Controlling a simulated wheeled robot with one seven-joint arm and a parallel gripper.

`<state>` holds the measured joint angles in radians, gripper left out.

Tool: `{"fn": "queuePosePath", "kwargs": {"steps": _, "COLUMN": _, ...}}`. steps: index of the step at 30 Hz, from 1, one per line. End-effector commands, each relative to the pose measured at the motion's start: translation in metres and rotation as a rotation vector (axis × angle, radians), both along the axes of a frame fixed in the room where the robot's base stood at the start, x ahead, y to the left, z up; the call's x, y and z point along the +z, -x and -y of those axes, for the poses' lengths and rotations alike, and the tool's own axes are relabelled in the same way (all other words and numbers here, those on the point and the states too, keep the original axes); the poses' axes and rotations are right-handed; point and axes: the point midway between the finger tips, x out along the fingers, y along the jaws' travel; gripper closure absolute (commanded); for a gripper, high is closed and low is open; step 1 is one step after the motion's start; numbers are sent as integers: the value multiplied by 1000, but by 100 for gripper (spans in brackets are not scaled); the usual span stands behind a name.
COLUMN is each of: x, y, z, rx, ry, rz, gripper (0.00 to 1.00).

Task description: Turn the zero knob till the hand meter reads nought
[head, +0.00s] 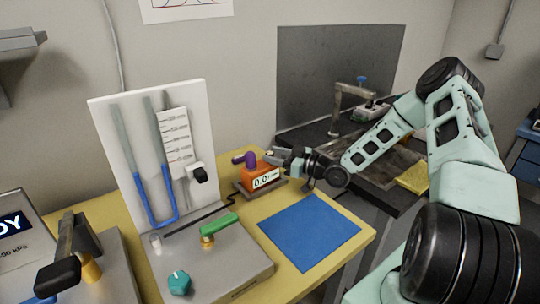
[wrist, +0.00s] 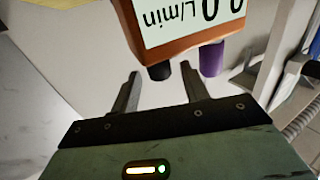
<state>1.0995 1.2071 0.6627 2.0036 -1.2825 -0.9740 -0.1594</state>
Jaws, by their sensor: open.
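The hand meter (head: 262,176) is an orange box on a small grey stand at the back of the yellow bench. Its display looks like 0.0 in the head view, but the digits are small. In the wrist view the meter (wrist: 182,40) is upside down, showing L/min and digits cut off by the frame edge. A purple knob (wrist: 212,58) and a short black knob (wrist: 160,72) stick out of it; no label tells which is the zero knob. My gripper (head: 272,157) is open beside the meter. In the wrist view its fingertips (wrist: 160,78) stand apart, with the black knob between or just beyond them.
A white manometer board (head: 115,125) with blue liquid stands left of the meter. Its grey base carries a green lever (head: 219,224) and a teal knob (head: 180,282). A blue mat (head: 310,230) lies clear in front. A dark sink bench (head: 320,135) stands behind my arm.

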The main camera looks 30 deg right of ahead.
Motion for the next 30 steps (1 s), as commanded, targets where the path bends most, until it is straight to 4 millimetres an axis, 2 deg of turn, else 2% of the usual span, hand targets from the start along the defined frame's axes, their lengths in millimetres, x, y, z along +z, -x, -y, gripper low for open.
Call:
{"fn": "queuePosePath", "kwargs": {"steps": 12, "x": -2, "y": 86, "z": 47, "rx": -4, "ry": 1, "rz": 0, "gripper": 55}}
{"fn": "queuePosePath", "kwargs": {"steps": 18, "x": -1, "y": 117, "z": 64, "rx": -2, "ry": 2, "rz": 0, "gripper": 55}}
{"fn": "queuePosePath", "kwargs": {"steps": 24, "x": 0, "y": 132, "z": 71, "rx": 0, "ry": 0, "rz": 1, "gripper": 55}}
{"fn": "queuePosePath", "kwargs": {"steps": 30, "x": 0, "y": 134, "z": 73, "rx": 0, "ry": 0, "rz": 1, "gripper": 55}}
